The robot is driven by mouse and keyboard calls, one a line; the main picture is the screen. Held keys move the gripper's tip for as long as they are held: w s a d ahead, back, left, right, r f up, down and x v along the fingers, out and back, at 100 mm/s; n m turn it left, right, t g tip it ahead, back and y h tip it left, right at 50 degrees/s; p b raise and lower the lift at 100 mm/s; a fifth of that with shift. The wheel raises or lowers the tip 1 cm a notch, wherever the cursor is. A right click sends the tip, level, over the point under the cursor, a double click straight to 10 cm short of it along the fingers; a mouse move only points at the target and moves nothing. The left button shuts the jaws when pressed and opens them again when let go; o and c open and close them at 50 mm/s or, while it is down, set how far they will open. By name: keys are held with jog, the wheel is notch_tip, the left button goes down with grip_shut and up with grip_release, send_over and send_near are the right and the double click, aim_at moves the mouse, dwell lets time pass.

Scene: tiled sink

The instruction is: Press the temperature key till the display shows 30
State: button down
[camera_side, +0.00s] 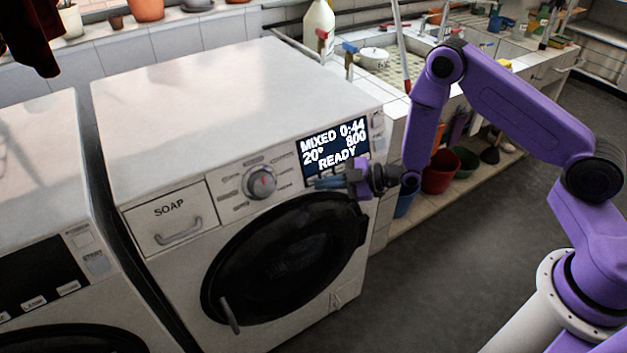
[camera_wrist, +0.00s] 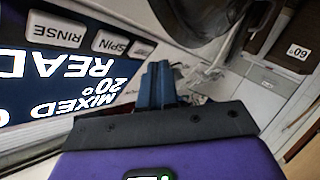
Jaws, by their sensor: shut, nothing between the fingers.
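The washing machine's display (camera_side: 335,143) is lit and reads MIXED 0:44, 20°, 800 and READY. It also shows, cut off, in the wrist view (camera_wrist: 60,85). My gripper (camera_side: 318,184) is shut and empty, its blue fingertips in front of the panel just below the display. In the wrist view, the fingertips (camera_wrist: 157,68) point at the panel beside a row of keys. A key marked RINSE (camera_wrist: 58,33) and one marked SPIN (camera_wrist: 110,42) are readable. The temperature key cannot be picked out; the fingers cover part of the row. Contact with the panel cannot be told.
The round program dial (camera_side: 260,182) and the SOAP drawer (camera_side: 172,218) are left of the display. The dark round door (camera_side: 285,258) lies below my gripper. A second machine (camera_side: 50,230) stands at the left; a tiled sink (camera_side: 400,75) is behind.

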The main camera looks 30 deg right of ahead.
jog(key=shift+w, duration=0.1)
jog(key=shift+w+f, duration=0.15)
jog(key=shift+w, duration=0.2)
jog(key=shift+w+f, duration=0.15)
jog(key=shift+w, duration=0.15)
dwell(0.8)
dwell(0.4)
jog(key=shift+s+r, duration=0.3)
jog(key=shift+s, duration=0.45)
jog(key=shift+s+r, duration=0.25)
jog(key=shift+s, duration=0.55)
jog(key=shift+s+r, duration=0.3)
jog(key=shift+s, duration=0.45)
jog(key=shift+s+r, duration=0.25)
jog(key=shift+s, duration=0.55)
